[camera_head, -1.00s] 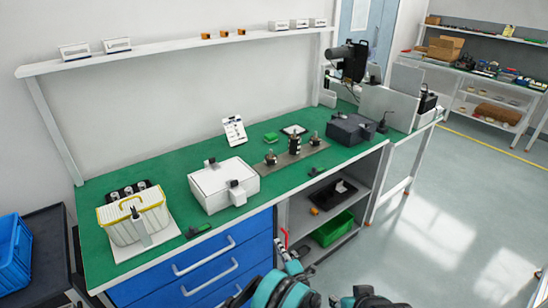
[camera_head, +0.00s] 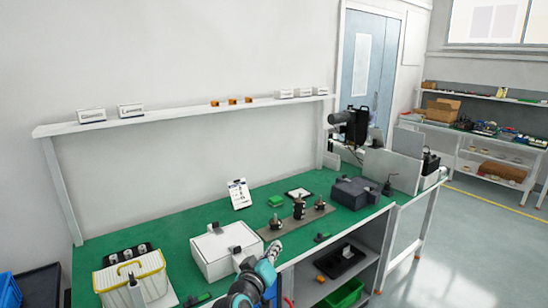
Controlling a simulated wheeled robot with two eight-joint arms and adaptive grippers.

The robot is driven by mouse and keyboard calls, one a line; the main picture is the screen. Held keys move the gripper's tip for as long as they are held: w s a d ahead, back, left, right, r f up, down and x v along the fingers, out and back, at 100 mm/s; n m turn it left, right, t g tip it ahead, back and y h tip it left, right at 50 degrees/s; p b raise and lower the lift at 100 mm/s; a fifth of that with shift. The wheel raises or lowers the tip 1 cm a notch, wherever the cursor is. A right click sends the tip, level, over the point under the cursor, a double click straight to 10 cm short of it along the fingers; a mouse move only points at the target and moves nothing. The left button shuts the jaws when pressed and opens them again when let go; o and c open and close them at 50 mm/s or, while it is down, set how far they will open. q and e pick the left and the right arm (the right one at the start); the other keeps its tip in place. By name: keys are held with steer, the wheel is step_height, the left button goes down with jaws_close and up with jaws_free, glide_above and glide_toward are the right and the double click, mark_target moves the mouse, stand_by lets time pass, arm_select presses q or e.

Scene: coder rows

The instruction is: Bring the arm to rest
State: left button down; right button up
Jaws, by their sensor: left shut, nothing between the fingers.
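My left arm (camera_head: 252,283), teal and grey, reaches up from the bottom of the head view. Its gripper (camera_head: 275,248) is shut and empty. In the picture it overlaps the bench's front edge, just right of the white box (camera_head: 222,247). I cannot tell how far above or in front of the bench it is. My right gripper is out of view.
The green-topped bench (camera_head: 170,232) holds a yellow-and-cream case (camera_head: 130,277), a plate with several dark metal parts (camera_head: 285,222) and a dark grey box (camera_head: 355,192). A shelf (camera_head: 190,111) runs above. Open floor (camera_head: 445,265) lies to the right.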

arm_select(q)
steer(key=s+a+f+m+g+y, duration=0.1)
steer(key=s+a+f, duration=0.3)
steer(key=s, duration=0.5)
steer(key=s+a+f+m+g+y, duration=0.1)
steer(key=s+a+f+g, duration=0.3)
steer(key=s+a, duration=0.4)
steer(key=s+a+f+m+g+y, duration=0.1)
steer(key=s+a+f+g+y, duration=0.2)
steer(key=s, duration=0.9)
step_height(320, 180, down, 2)
steer(key=a, duration=0.3)
steer(key=shift+y, duration=0.3)
steer(key=shift+d, duration=0.1)
